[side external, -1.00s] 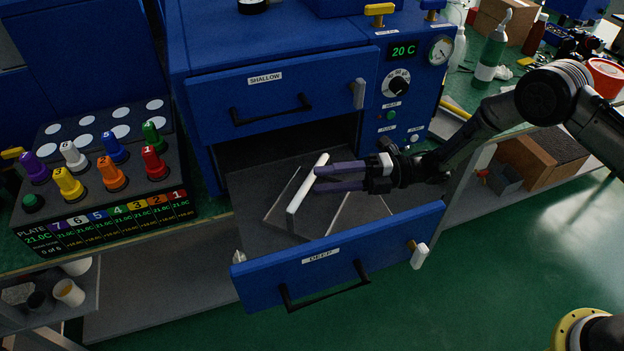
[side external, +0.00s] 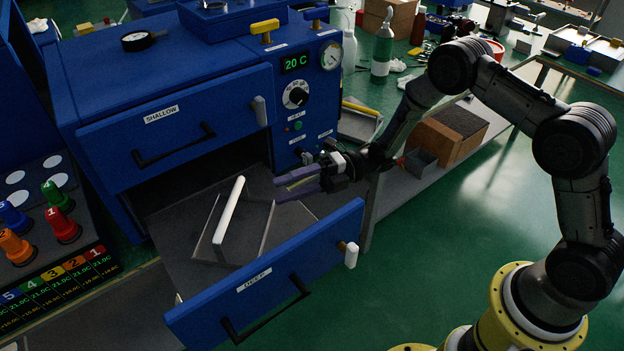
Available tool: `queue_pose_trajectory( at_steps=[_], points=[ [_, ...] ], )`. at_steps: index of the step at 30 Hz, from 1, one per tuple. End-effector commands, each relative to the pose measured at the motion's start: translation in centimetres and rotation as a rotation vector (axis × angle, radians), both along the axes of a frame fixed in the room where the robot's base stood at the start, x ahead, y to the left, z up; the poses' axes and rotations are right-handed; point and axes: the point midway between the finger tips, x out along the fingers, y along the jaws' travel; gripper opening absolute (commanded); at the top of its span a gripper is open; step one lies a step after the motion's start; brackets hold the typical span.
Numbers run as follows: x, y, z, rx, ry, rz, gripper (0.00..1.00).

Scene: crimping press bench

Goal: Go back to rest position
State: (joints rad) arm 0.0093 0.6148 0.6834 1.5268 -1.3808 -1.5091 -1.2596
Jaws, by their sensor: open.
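My gripper (side external: 279,191) has two purple fingers, which are apart with nothing between them. It is over the right side of the pulled-out DEEP drawer (side external: 205,319), pointing left. A white bar (side external: 229,212), part of a clear-sided piece, stands in the drawer to the left of the fingertips. A visible gap separates the fingertips from the bar.
The SHALLOW drawer (side external: 175,124) above is shut. The blue cabinet's control panel (side external: 301,75) reads 20 C. A rack with coloured pegs (side external: 85,237) stands at left. A wooden box (side external: 433,146) is behind my arm. Green floor at right is clear.

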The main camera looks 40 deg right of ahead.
Motion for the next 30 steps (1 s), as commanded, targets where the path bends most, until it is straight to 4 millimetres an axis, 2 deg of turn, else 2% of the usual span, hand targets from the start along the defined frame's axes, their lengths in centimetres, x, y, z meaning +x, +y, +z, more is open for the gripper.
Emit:
queue_pose_trajectory(
  at_steps=[2,5,8,9,12,14,15,17,18,21,25,27,30],
  points=[
    [0.2,0.0,0.7,0.0,-0.015,0.0,0.51],
    [0.8,0.0,3.7,0.0,-0.084,0.001,0.51],
    [1.3,0.0,9.4,0.004,-0.189,-0.013,0.51],
    [1.5,-0.1,12.0,0.001,-0.235,-0.035,0.51],
    [2.3,-0.7,18.3,-0.031,-0.315,-0.143,0.51],
    [2.7,-1.4,21.7,-0.053,-0.329,-0.229,0.51],
    [2.9,-2.0,23.9,-0.065,-0.332,-0.294,0.51],
    [3.0,-3.2,27.0,-0.076,-0.317,-0.399,0.51],
    [2.9,-4.2,29.0,-0.076,-0.299,-0.474,0.51],
    [1.9,-7.2,33.3,-0.056,-0.217,-0.672,0.51],
    [-1.0,-12.0,36.8,0.026,-0.039,-0.93,0.51],
    [-3.0,-14.6,37.4,0.089,0.081,-1.053,0.51],
    [-6.4,-17.9,36.9,0.195,0.276,-1.209,0.51]
  ],
)
